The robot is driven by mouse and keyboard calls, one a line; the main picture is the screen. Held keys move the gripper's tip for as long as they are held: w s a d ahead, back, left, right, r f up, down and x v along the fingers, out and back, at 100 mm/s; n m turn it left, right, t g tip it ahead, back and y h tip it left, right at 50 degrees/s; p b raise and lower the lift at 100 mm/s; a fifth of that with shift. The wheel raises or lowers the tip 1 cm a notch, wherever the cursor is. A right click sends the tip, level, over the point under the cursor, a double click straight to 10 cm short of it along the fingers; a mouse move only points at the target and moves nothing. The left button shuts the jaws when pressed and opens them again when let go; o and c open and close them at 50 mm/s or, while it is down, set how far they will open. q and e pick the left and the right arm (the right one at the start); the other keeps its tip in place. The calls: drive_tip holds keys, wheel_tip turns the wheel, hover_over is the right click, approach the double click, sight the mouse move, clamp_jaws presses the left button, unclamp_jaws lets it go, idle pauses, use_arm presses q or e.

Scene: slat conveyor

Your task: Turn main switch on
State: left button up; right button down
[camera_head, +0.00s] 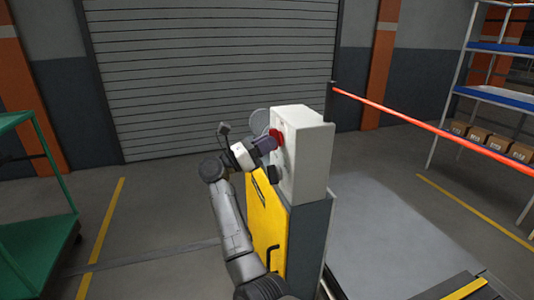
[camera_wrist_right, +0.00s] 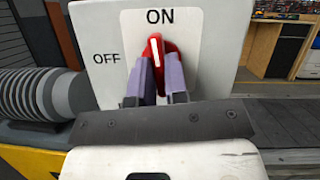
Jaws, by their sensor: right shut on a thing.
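The main switch is a red rotary knob (camera_wrist_right: 153,46) on the front of a pale grey control box (camera_head: 308,155). A white label with ON above the knob and OFF to its left shows in the right wrist view. The knob's white mark points nearly straight up, towards ON, with a slight tilt. My right gripper (camera_wrist_right: 158,66) has its purple fingers shut on the knob, one on each side. In the head view the right gripper (camera_head: 269,142) reaches the box from the left and partly covers the red knob (camera_head: 276,137). My left gripper is not in view.
The box stands on a yellow and grey cabinet (camera_head: 309,240). A red barrier bar (camera_head: 430,130) extends right from a post behind the box. A green cart (camera_head: 35,235) stands at the left, and a shelf with cartons (camera_head: 490,142) at the right.

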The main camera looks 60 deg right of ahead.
drive_tip(key=m+g+b, duration=0.1)
drive_tip(key=m, duration=0.1)
drive_tip(key=shift+f+m+y, duration=0.1)
drive_tip(key=shift+m+y, duration=0.2)
drive_tip(key=shift+y, duration=0.1)
idle(0.3)
drive_tip(key=c, duration=1.1)
unclamp_jaws()
drive_tip(key=shift+w, duration=0.1)
drive_tip(key=shift+c, duration=0.2)
